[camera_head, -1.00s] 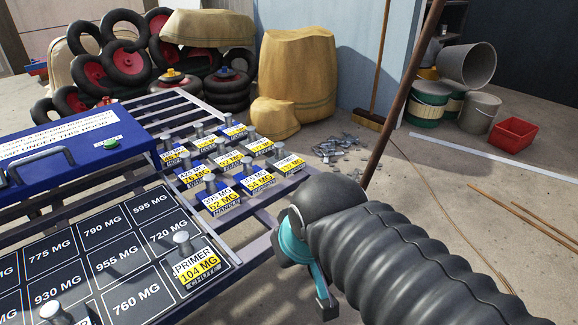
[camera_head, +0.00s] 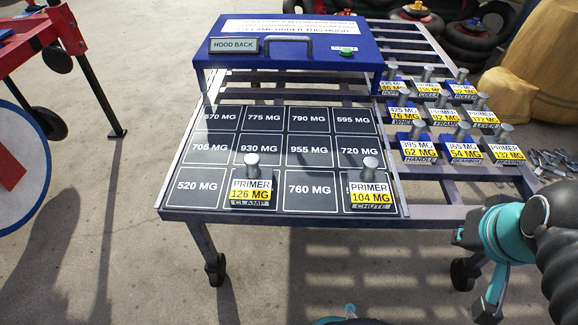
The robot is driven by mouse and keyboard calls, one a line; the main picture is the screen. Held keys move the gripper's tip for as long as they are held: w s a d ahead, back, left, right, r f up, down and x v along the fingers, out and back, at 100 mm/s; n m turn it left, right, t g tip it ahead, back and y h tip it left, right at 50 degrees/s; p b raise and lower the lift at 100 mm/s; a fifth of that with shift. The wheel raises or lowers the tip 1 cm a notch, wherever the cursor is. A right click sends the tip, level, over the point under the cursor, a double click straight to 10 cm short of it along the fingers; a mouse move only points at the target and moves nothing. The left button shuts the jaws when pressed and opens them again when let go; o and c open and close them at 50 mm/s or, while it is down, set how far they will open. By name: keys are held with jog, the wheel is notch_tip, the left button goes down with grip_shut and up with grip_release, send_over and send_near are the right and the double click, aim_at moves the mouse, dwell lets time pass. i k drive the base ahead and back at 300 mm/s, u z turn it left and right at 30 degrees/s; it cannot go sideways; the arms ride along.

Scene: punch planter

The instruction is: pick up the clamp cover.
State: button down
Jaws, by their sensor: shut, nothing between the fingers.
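The clamp cover (camera_head: 252,193) is a small block with a metal knob on top. Its label reads PRIMER, 126 MG and CLAMP. It sits upright in the front row of the dark grid board (camera_head: 194,190), between the 520 MG and 760 MG cells. A similar chute cover (camera_head: 369,196), marked 104 MG, sits to its right, over the front right cell. My gripper (camera_head: 488,304) is at the lower right, beyond the board's right edge and well apart from the clamp cover. It is shut and empty; part of it is cut off or hidden by the arm.
A blue hood (camera_head: 222,72) stands at the back of the board. Several labelled covers with knobs stand on the slatted rack at the right, including the handle cover (camera_head: 417,150). A red wheeled frame (camera_head: 25,50) is at the left. The floor in front is clear.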

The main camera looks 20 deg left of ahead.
aim_at(252, 185)
jog(key=u, duration=1.6)
jog(key=k, duration=0.5)
jog(key=u, duration=3.3)
jog(key=k, duration=0.95)
jog(key=z, duration=1.45)
